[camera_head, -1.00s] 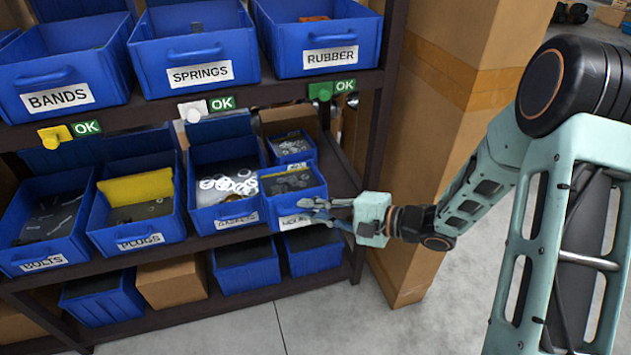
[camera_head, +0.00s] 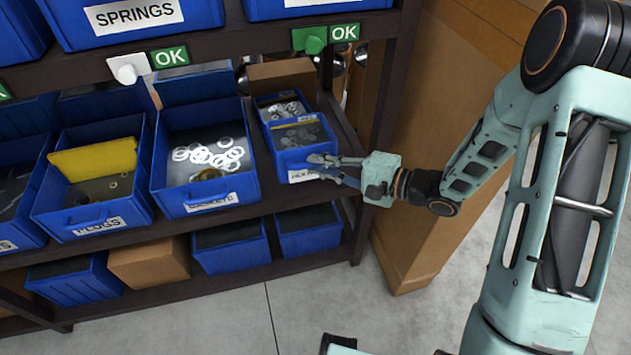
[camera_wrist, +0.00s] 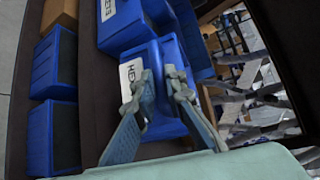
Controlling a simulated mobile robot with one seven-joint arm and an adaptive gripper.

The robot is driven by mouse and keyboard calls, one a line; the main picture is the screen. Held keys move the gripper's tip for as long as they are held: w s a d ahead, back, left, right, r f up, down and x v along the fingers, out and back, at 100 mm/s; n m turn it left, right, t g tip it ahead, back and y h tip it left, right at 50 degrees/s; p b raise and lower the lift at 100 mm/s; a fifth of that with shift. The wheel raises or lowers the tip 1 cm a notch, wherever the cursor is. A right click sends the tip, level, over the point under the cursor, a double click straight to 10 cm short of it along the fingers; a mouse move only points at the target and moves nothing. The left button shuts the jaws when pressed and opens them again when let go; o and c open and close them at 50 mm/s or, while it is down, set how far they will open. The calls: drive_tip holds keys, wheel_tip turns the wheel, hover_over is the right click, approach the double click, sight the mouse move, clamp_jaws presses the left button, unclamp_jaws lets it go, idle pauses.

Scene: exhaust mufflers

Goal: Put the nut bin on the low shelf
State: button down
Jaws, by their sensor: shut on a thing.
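The nut bin (camera_head: 291,161) is a small blue bin with small metal parts inside and a white label on its front; in the wrist view its label (camera_wrist: 132,77) reads "HEX". It is at the middle-level shelf (camera_head: 330,196), right of the gaskets bin (camera_head: 208,193) and just in front of a smaller blue bin (camera_head: 280,101). My gripper (camera_head: 322,166) is shut on the front of the nut bin, over part of its label; the fingers also show in the wrist view (camera_wrist: 164,82). I cannot tell whether the bin's base touches the shelf.
The plugs bin (camera_head: 90,190) stands further left. A dark shelf post (camera_head: 395,90) and a large cardboard box (camera_head: 425,190) are close to my arm on the right. The upper shelf with a green tag (camera_head: 311,40) hangs above.

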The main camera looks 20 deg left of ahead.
wheel_tip(320, 180, down, 8)
drive_tip(key=b, duration=0.2)
drive_tip(key=shift+r+b, duration=0.2)
drive_tip(key=shift+b, duration=0.2)
drive_tip(key=c, duration=2)
unclamp_jaws()
drive_tip(key=shift+d+r, duration=0.1)
drive_tip(key=p+v, duration=0.3)
drive_tip(key=v, duration=0.8)
drive_tip(key=shift+s+d+r, duration=0.1)
drive_tip(key=shift+s+d, duration=0.05)
drive_tip(key=shift+d, duration=0.25)
